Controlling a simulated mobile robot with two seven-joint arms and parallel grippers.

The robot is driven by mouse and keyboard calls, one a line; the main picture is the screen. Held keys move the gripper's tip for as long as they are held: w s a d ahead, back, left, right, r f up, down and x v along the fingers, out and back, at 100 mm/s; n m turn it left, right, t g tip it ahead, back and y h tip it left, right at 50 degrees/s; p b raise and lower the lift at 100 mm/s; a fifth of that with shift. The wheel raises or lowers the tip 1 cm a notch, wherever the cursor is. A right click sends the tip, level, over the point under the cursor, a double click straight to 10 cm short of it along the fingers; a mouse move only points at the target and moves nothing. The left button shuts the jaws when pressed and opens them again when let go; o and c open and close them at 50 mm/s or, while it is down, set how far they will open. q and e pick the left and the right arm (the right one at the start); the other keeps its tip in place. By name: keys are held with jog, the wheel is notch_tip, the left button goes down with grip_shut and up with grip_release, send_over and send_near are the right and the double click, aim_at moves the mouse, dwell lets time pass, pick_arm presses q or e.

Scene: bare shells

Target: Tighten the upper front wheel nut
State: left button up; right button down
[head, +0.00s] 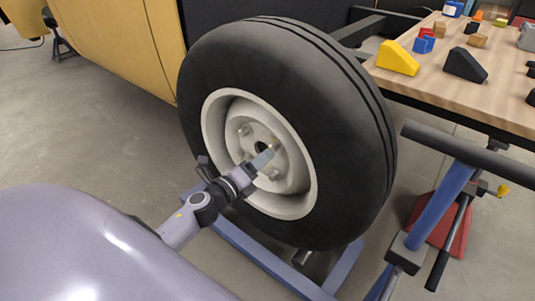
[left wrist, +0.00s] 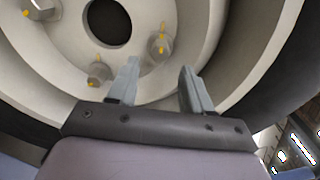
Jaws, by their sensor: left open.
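A black-tyred wheel (head: 345,140) with a cream rim (head: 211,118) faces me in the head view. Its hub has a dark centre hole and several wheel nuts, one at the upper left (head: 244,129) and one low on the right (head: 273,174). My left gripper (head: 264,158) is open in front of the hub, its tips overlapping the hub. In the left wrist view, one nut (left wrist: 160,46) shows just beyond the gap between the open fingers (left wrist: 158,72). Another nut (left wrist: 99,73) is left of them, a third (left wrist: 42,8) at the upper left. Nuts carry orange marks. No nut is between the fingers. My right gripper is out of view.
A wooden table (head: 440,65) at the upper right holds a yellow wedge (head: 397,58), a black wedge (head: 465,65) and small blocks. A blue stand (head: 255,250) is below the wheel. A yellow body panel (head: 125,45) is behind left. Floor is open at left.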

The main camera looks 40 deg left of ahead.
pick_arm(q)
jog(key=shift+s, duration=0.95)
